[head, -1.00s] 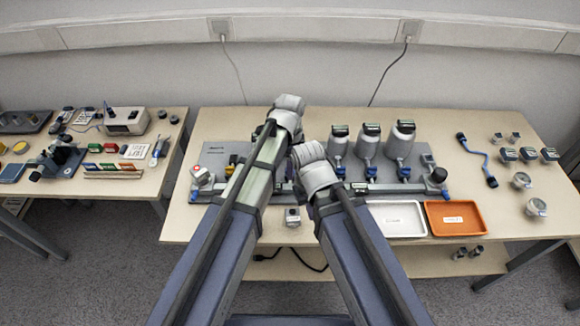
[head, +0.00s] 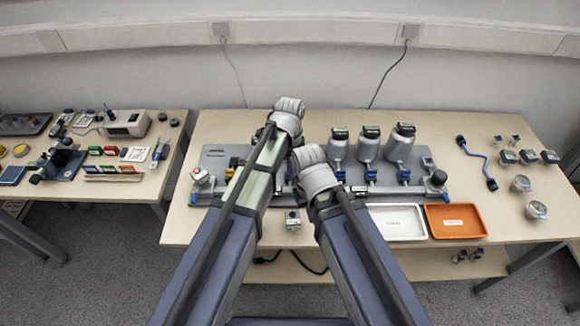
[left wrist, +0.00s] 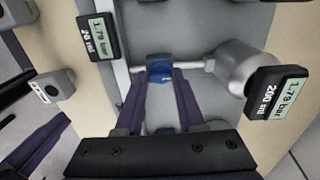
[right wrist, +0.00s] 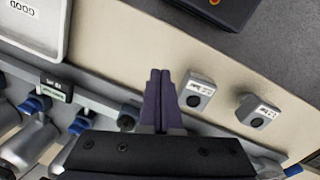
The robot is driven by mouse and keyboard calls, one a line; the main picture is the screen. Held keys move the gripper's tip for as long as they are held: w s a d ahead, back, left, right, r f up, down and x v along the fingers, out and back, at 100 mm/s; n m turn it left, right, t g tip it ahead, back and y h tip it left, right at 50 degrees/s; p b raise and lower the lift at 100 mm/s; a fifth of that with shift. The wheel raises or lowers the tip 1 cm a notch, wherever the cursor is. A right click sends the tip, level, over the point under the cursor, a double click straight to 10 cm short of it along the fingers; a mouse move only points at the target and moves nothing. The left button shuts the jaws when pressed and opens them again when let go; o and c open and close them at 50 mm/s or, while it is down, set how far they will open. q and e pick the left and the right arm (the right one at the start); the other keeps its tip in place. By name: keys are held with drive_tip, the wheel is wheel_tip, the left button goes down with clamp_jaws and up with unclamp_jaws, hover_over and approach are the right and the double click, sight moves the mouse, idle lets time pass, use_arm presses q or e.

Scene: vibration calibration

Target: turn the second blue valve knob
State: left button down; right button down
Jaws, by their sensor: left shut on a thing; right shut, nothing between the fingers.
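My left gripper (left wrist: 158,82) has its two fingers closed on either side of a blue valve knob (left wrist: 160,66). The knob sits on a thin pipe leading to a grey vessel (left wrist: 232,66) with a 200 ml gauge reading 1.79 bar. In the head view my left wrist (head: 289,112) hides this knob. Other blue valve knobs (head: 371,173) stand below the vessels in the head view. My right gripper (right wrist: 159,78) is shut and empty, its fingertips together beside the manifold. The right wrist view also shows blue knobs (right wrist: 80,124) along the rail.
A white tray (head: 398,236) and an orange tray (head: 484,219) lie at the table's front. Small grey boxes (right wrist: 198,90) lie near my right fingers. A blue cable (head: 476,158) and round gauges (head: 522,183) lie to the right. A second table holds tools.

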use_arm(q)
drive_tip(key=shift+n, duration=0.3)
drive_tip(key=n, duration=0.3)
drive_tip(key=shift+n, duration=0.4)
drive_tip(key=n, duration=0.4)
drive_tip(key=shift+n, duration=0.3)
drive_tip(key=n, duration=0.4)
drive_tip(key=shift+n, duration=2.4)
drive_tip(key=c, duration=0.5)
unclamp_jaws()
